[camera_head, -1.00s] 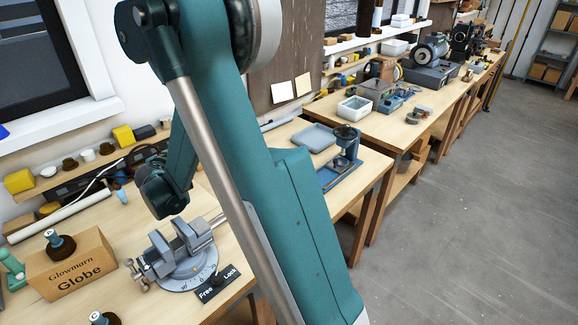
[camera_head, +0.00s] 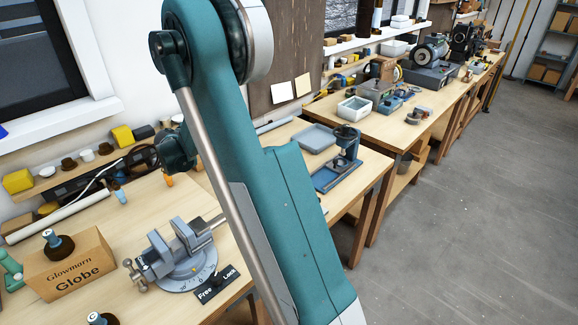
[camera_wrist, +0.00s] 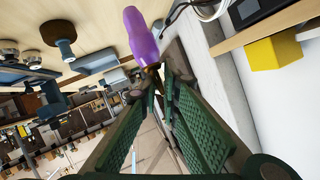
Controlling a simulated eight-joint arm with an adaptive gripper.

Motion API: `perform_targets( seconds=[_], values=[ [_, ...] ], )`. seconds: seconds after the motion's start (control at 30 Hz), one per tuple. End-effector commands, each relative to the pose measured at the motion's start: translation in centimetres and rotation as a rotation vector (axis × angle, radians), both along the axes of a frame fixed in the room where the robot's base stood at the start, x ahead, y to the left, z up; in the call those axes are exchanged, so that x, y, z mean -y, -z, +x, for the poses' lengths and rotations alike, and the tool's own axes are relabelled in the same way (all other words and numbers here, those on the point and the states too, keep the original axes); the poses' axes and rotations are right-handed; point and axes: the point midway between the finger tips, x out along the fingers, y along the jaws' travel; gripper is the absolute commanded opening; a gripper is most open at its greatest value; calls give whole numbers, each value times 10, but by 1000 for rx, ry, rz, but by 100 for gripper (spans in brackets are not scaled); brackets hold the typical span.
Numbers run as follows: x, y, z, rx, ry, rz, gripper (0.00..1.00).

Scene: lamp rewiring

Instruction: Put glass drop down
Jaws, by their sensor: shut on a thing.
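In the wrist view, my gripper (camera_wrist: 158,76) has its green ribbed fingers converging at the lower end of a purple, elongated, rounded piece (camera_wrist: 141,38). I take this piece for the glass drop; it sticks out beyond the fingertips. Its contact with the fingers is small and hard to make out. Pale wooden bench surface shows behind it.
A grey vise (camera_head: 179,258) stands on the near bench (camera_head: 110,215), with a Free/Lock plate (camera_head: 216,285) beside it. A Globe box (camera_head: 72,268) is at the left. A crowded shelf (camera_head: 55,183) runs along the wall. A yellow block (camera_wrist: 274,53) shows in the wrist view.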

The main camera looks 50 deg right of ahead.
Motion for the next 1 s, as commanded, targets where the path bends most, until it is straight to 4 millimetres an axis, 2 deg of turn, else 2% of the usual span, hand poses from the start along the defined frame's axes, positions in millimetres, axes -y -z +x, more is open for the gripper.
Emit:
perform_targets(
  seconds=[0.27, 0.7, 1.0],
  values=[
    [0, 8, 0, -1, -2, 0, 0],
    [-1, 60, 0, -1, -2, 0, 0],
    [-1, 63, 0, -1, -2, 0, 0]
  ],
)
